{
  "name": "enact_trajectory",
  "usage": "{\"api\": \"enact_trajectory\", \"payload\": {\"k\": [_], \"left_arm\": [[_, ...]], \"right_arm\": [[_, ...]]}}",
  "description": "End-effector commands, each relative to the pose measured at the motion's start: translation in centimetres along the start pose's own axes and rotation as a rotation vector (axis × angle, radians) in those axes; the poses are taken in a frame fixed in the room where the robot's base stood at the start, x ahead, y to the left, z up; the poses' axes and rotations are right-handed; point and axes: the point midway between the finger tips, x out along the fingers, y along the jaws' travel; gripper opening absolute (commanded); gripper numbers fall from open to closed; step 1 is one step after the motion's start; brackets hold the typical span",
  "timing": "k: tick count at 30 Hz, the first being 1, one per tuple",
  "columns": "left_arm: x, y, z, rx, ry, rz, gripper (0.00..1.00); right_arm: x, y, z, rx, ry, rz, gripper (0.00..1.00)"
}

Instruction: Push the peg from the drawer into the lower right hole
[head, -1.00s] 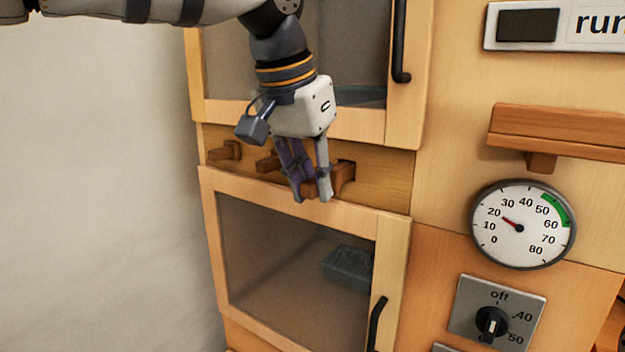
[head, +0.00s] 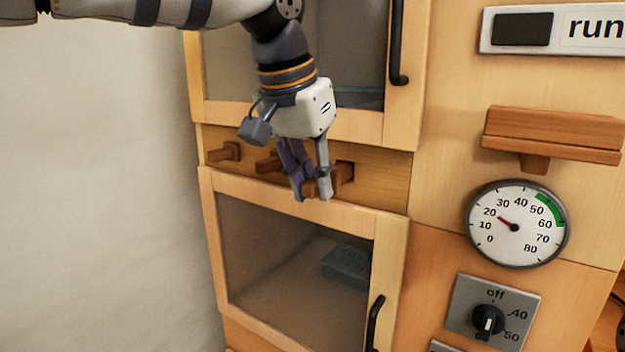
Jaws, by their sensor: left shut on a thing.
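My right gripper is not in view. No drawer can be made out.
The lower glass door (head: 391,285) has a black handle (head: 375,322); a dark grey block (head: 346,266) lies behind it. A wooden ledge (head: 552,135), gauge (head: 517,224) and dial (head: 488,320) are at right.

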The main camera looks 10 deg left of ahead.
Motion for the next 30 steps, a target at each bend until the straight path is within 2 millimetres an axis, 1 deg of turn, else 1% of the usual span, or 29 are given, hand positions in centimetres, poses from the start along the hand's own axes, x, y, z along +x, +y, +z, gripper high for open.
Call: {"api": "enact_trajectory", "payload": {"k": [30], "left_arm": [[1.4, -0.1, -3.1, -0.001, -0.004, 0.002, 0.00]], "right_arm": [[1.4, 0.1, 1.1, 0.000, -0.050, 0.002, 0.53]]}}
